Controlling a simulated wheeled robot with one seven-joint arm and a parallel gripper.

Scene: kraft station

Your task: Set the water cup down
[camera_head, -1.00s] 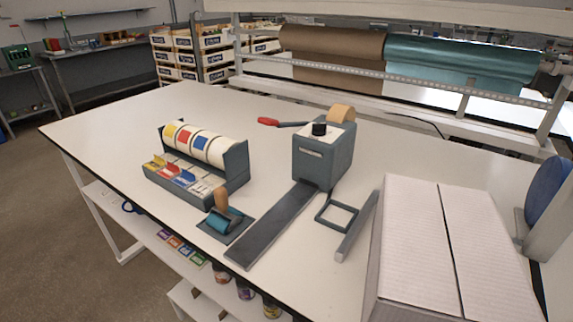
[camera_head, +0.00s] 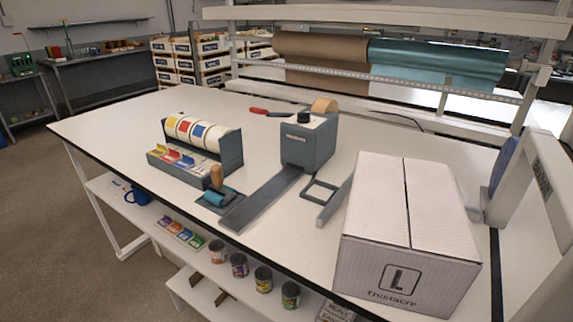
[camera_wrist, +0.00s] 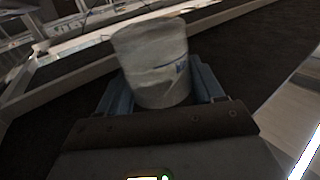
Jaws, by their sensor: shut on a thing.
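The water cup (camera_wrist: 155,62) is a pale grey cup with a small blue mark, seen in the wrist view. My gripper (camera_wrist: 158,95) is shut on it, with a blue-grey finger on each side of the cup. The cup looks tilted in that picture. Dark floor shows behind it, with pale beams or edges to the left and right. What is in the cup cannot be told. Neither the cup nor my gripper shows in the head view.
A lower shelf (camera_head: 112,200) holds a blue mug (camera_head: 137,195) and several cans (camera_head: 240,265).

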